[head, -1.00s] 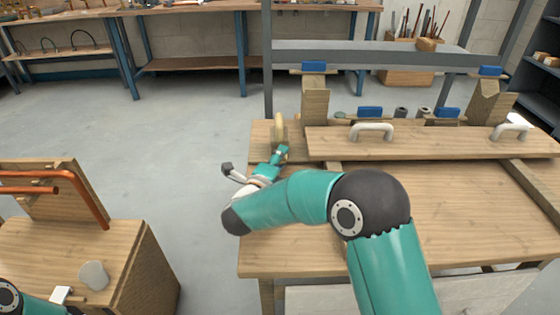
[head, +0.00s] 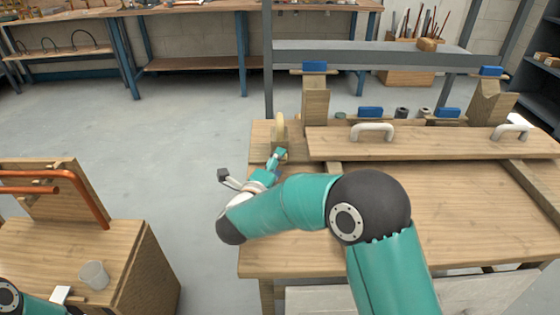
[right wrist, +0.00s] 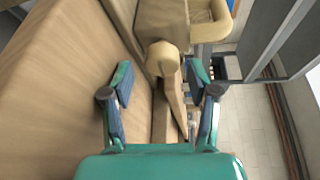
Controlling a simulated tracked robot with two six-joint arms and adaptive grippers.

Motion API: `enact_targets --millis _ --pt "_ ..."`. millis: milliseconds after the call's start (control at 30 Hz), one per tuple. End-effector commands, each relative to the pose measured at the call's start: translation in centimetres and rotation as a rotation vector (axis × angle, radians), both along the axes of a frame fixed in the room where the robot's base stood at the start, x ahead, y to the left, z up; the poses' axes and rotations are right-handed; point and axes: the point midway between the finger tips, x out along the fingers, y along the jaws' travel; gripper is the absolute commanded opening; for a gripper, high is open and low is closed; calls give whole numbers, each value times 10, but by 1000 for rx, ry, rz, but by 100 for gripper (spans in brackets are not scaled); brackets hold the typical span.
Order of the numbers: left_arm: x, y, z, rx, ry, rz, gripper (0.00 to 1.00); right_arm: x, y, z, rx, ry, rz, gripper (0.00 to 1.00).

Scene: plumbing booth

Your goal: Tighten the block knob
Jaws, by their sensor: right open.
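A rounded tan knob (head: 279,127) stands at the back left corner of the wooden bench top. In the right wrist view a rounded tan knob end (right wrist: 162,58) shows ahead, between the lines of the two fingers. My right gripper (head: 280,153) is just in front of the knob in the head view. In the right wrist view my right gripper (right wrist: 161,95) has its fingers spread with nothing held between them. The knob end appears beyond the fingertips; I cannot tell the exact gap. My left gripper is not visible; only part of its arm shows at bottom left.
The wooden bench (head: 430,215) has a raised board (head: 450,143) with white handles (head: 372,130). A wooden post (head: 315,102) with a blue top stands right of the knob. A side bench at left holds copper pipes (head: 90,195) and a cup (head: 94,275). The floor between is clear.

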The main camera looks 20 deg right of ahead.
Motion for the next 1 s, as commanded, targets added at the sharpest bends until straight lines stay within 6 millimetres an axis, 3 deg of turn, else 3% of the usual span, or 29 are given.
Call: enact_targets --millis 300,500,1000 --pt "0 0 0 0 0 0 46 -50 40 7 -3 0 4 63" --pt "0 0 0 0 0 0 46 -71 55 11 -2 -1 1 63" --pt "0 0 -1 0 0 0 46 -77 58 11 -2 -2 -2 63"
